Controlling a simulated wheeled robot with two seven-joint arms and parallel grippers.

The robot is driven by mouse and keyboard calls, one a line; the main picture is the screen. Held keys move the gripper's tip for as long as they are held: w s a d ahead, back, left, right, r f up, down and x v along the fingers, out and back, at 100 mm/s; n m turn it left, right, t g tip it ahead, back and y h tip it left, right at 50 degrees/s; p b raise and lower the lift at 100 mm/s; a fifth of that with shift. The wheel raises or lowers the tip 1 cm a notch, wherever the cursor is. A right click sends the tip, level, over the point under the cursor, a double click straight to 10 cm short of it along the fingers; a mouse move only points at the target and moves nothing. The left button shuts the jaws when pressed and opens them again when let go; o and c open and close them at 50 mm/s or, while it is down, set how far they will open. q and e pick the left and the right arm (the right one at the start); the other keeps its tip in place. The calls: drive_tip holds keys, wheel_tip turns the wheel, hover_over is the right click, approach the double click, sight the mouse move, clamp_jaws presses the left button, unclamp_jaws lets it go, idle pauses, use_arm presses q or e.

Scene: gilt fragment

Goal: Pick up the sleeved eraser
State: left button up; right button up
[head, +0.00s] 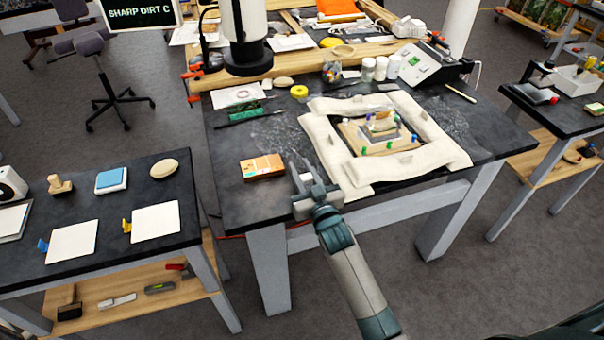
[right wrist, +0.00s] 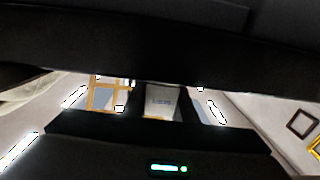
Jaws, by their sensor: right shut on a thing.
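My right gripper (head: 312,178) is over the front edge of the central dark table (head: 240,200). Its jaws are shut on a small pale block (head: 307,178), which looks like the sleeved eraser and is partly hidden by the fingers. In the right wrist view a pale block (right wrist: 160,101) with faint marks shows between the dark fingers. I cannot tell whether it touches the table. My left gripper is not in view.
An orange-brown box (head: 262,167) lies just left of my gripper. Pale padded bolsters (head: 333,163) surround a gilt fragment (head: 383,125) to the right. Jars (head: 367,69) and a grey device (head: 428,62) stand behind. A side table (head: 190,220) with cards is at left.

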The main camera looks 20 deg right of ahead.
drive_tip(key=shift+r, duration=0.4)
wheel_tip(320, 180, up, 2)
drive_tip(key=shift+r+b, duration=0.25)
drive_tip(key=shift+b, duration=0.2)
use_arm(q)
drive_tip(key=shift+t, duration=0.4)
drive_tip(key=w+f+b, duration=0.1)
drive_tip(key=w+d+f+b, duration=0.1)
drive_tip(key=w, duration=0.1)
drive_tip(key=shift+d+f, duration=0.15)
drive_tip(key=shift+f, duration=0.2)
use_arm(e)
drive_tip(key=s+d+r, duration=0.3)
drive_tip(key=d+r, duration=0.4)
drive_tip(key=d, duration=0.4)
drive_tip(key=shift+s, duration=0.35)
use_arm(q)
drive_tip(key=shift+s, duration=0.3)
use_arm(e)
drive_tip(key=shift+r, duration=0.1)
